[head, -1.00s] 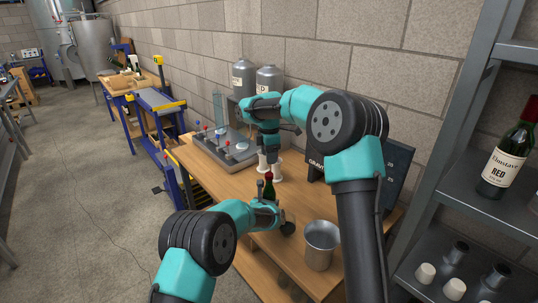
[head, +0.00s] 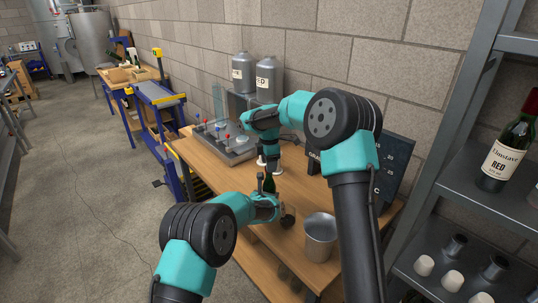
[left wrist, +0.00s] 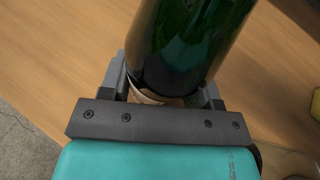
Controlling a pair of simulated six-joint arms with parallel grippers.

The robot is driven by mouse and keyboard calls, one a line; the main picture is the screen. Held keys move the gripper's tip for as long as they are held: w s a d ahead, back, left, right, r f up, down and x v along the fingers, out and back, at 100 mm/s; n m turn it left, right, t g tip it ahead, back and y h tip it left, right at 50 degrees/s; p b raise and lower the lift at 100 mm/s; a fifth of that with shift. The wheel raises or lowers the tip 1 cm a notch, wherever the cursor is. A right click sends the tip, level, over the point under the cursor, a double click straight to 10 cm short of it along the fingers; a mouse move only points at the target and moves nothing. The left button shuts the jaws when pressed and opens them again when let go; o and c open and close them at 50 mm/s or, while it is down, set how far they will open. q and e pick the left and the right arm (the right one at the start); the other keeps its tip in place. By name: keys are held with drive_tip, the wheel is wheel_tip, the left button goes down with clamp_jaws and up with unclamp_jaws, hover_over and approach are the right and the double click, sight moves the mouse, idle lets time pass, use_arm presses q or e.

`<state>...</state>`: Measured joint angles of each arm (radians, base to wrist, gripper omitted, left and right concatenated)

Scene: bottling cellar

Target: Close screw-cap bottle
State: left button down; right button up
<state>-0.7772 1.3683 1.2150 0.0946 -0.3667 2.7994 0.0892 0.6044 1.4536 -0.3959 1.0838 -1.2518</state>
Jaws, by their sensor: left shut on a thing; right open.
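A dark green bottle (head: 269,186) stands upright over the wooden workbench. My left gripper (head: 266,208) is shut around its body. In the left wrist view the green glass (left wrist: 190,35) fills the space between the fingers, with a sliver of pale label (left wrist: 146,93) low down. My right gripper (head: 270,163) is open, pointing down directly over the bottle's top, its white fingertips around or just above the neck. The bottle's mouth and any cap are hidden behind the right gripper, so I cannot tell whether it touches them.
A metal bucket (head: 320,238) stands on the bench (head: 213,162), right of the bottle. A grey tray with coloured-topped pieces (head: 224,147) and two grey canisters (head: 268,78) are at the back. A dark sign (head: 392,160) leans near the wall.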

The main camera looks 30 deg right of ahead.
drive_tip(key=shift+f, duration=0.7)
drive_tip(key=shift+c, duration=0.5)
drive_tip(key=c, duration=0.8)
drive_tip(key=o, duration=1)
drive_tip(key=shift+o, duration=0.2)
drive_tip(key=shift+r, duration=0.15)
wheel_tip(320, 180, up, 12)
